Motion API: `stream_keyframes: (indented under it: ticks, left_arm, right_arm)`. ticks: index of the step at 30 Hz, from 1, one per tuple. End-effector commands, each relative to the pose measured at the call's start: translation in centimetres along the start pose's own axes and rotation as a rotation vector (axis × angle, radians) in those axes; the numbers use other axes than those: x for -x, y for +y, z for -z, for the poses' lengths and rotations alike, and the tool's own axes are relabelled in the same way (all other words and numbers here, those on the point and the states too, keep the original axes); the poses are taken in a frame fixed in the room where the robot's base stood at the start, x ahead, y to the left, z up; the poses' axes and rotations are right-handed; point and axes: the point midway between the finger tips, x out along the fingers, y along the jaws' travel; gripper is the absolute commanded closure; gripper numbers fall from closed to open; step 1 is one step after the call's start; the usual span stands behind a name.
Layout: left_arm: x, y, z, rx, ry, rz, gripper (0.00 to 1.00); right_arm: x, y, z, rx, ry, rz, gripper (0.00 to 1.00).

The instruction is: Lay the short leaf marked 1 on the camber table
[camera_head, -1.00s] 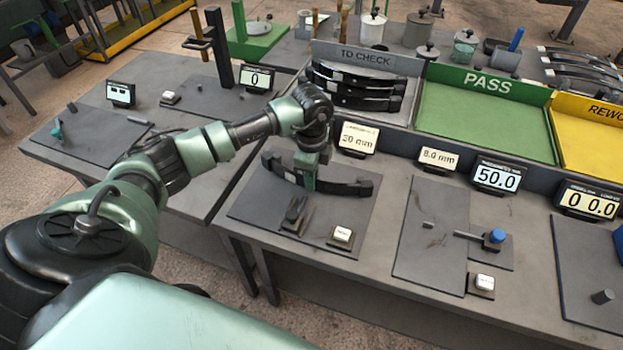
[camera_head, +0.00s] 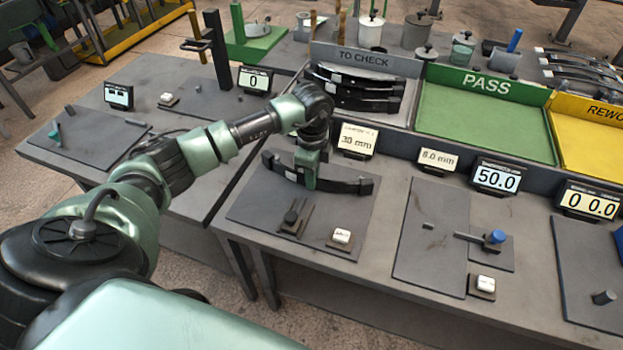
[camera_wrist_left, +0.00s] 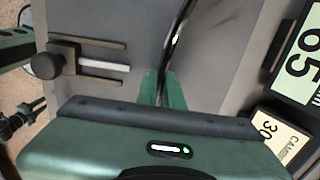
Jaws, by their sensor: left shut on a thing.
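My left gripper (camera_head: 306,176) is shut on a dark curved leaf (camera_head: 342,184) near its middle. The leaf lies across the back part of a dark grey plate (camera_head: 262,207), beside a card reading 30 mm (camera_head: 357,140), which I take for the camber table. I cannot tell whether the leaf touches the plate. The number on the leaf is not readable. In the left wrist view the green fingers (camera_wrist_left: 162,88) are closed on the leaf (camera_wrist_left: 178,25), seen edge-on above the grey plate (camera_wrist_left: 120,18). My right gripper is not in view.
A small slide fixture (camera_head: 296,217) and a white button (camera_head: 341,236) sit at the plate's front. Stacked leaves (camera_head: 355,90) lie in the TO CHECK bay behind. The green PASS tray (camera_head: 480,120) is empty. Another plate (camera_head: 430,240) lies to the right.

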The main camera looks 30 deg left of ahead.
Motion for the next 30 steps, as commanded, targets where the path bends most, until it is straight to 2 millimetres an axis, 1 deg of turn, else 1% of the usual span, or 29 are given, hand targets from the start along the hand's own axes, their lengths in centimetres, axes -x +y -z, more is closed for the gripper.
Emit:
stream_keyframes:
  ticks: [5,13,27,28,30]
  left_arm:
    - [0.21,-0.40,0.06,0.000,0.002,0.005,1.00]
    - [0.28,-0.41,0.06,-0.001,0.003,0.007,1.00]
    - [-0.25,-0.43,0.07,-0.001,0.003,0.007,1.00]
    - [-0.19,-0.43,0.07,-0.001,0.003,0.008,0.84]
    - [-0.21,-0.40,0.06,-0.001,0.003,0.007,0.66]
  right_arm:
    - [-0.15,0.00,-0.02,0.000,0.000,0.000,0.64]
    - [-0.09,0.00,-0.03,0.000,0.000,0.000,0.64]
    - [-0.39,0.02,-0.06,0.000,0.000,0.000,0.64]
    - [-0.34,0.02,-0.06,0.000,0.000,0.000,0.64]
    - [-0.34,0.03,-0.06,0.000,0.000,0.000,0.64]
